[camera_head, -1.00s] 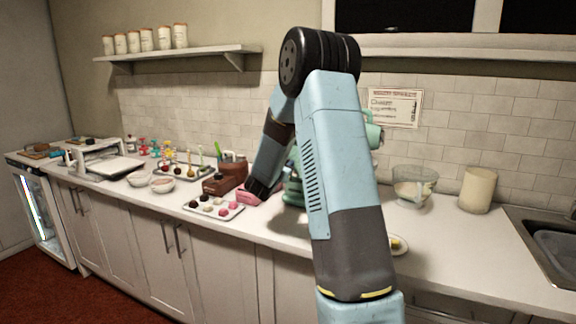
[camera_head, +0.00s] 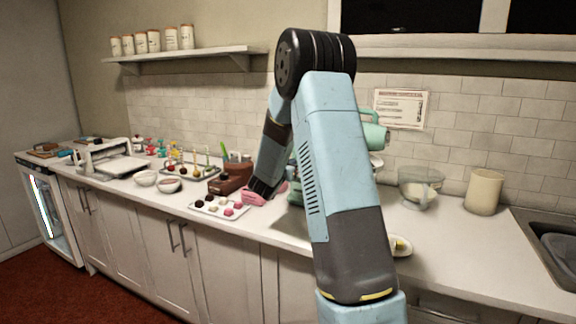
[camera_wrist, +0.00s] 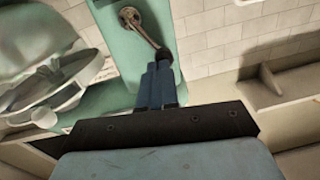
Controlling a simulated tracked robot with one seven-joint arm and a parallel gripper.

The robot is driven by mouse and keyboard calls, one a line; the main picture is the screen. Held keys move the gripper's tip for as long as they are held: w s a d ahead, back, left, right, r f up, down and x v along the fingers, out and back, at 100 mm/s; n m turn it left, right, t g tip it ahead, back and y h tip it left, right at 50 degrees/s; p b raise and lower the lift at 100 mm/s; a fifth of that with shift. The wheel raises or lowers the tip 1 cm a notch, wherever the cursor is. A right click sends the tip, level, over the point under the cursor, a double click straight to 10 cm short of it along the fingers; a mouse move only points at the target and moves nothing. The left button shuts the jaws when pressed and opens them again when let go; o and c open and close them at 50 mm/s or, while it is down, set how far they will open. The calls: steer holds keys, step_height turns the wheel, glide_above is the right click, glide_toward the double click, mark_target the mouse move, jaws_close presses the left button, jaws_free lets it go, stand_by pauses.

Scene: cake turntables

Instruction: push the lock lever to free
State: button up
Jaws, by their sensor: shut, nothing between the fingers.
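The lock lever (camera_wrist: 147,37) shows in the wrist view as a thin metal rod. It runs from a round metal pivot on a mint-green machine (camera_wrist: 112,67) to a dark knob (camera_wrist: 164,57). My gripper (camera_wrist: 160,68) is shut and empty, its blue fingertips right at the knob. I cannot tell whether they touch it. In the head view, the mint-green machine (camera_head: 374,134) stands on the counter, mostly hidden behind my arm. The lever and my fingers are hidden there.
The white counter (camera_head: 440,240) holds a tray of sweets (camera_head: 217,208) and a brown box (camera_head: 231,177) on the left. A clear bowl (camera_head: 420,187) and a cream canister (camera_head: 484,192) stand on the right. A wall shelf (camera_head: 185,55) is above.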

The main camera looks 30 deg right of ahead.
steer(key=o, duration=0.4)
steer(key=shift+s+f, duration=0.15)
steer(key=shift+f, duration=0.1)
steer(key=shift+o, duration=0.7)
steer(key=shift+a+f, duration=0.15)
steer(key=v, duration=1.4)
steer(key=shift+a+r, duration=0.3)
steer(key=shift+a, duration=0.2)
steer(key=v, duration=1.4)
